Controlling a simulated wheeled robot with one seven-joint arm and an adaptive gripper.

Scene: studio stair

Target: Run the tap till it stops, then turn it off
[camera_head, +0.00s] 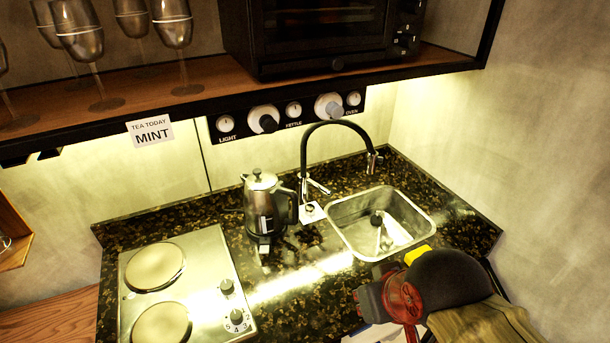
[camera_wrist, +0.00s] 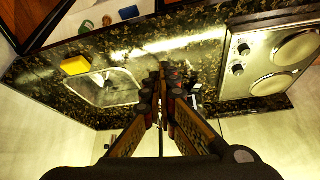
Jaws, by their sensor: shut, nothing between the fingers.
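The tap (camera_head: 306,150) is a black gooseneck with a metal base and a small lever (camera_head: 318,187), behind the sink's left side. Its spout (camera_head: 372,160) hangs over the steel sink (camera_head: 343,242); I see no clear water stream from it. The sink also shows in the wrist view (camera_wrist: 98,100), left of my fingers. My gripper (camera_wrist: 164,72) is shut and empty, its fingertips over the dark counter. In the head view my gripper (camera_head: 366,303) is at the lower right, in front of the sink and apart from the tap. The lever cannot be made out in the wrist view.
A metal kettle (camera_head: 260,205) stands left of the tap. A two-plate hob (camera_head: 204,268) lies farther left. A yellow block (camera_wrist: 75,66) is beside the sink. A knob panel (camera_head: 279,118) and shelf (camera_head: 205,87) with glasses hang above. A wall closes the right side.

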